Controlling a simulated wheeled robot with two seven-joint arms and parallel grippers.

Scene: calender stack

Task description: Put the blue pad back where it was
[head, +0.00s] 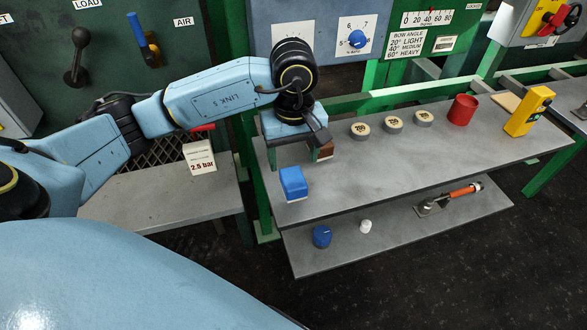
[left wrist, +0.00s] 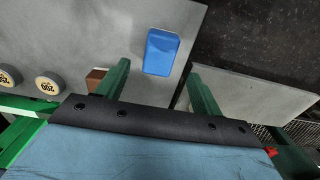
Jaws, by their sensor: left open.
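The blue pad (head: 293,183) is a small block with a pale underside, resting near the left end of the grey upper bench top (head: 420,165). It also shows in the left wrist view (left wrist: 162,52). My left gripper (head: 297,160) is above the bench, behind the pad in the head view. Its green fingers are apart with nothing held between them. In the left wrist view the pad appears in line with the gap (left wrist: 159,72) between the fingertips; the height between them is hard to tell. My right gripper is not in view.
A brown block (head: 324,151) stands close by the left gripper's right finger. Several round weights (head: 393,122), a red cylinder (head: 462,110) and a yellow box (head: 529,111) stand farther right. The lower shelf holds a blue knob (head: 322,237) and a white piece (head: 365,226).

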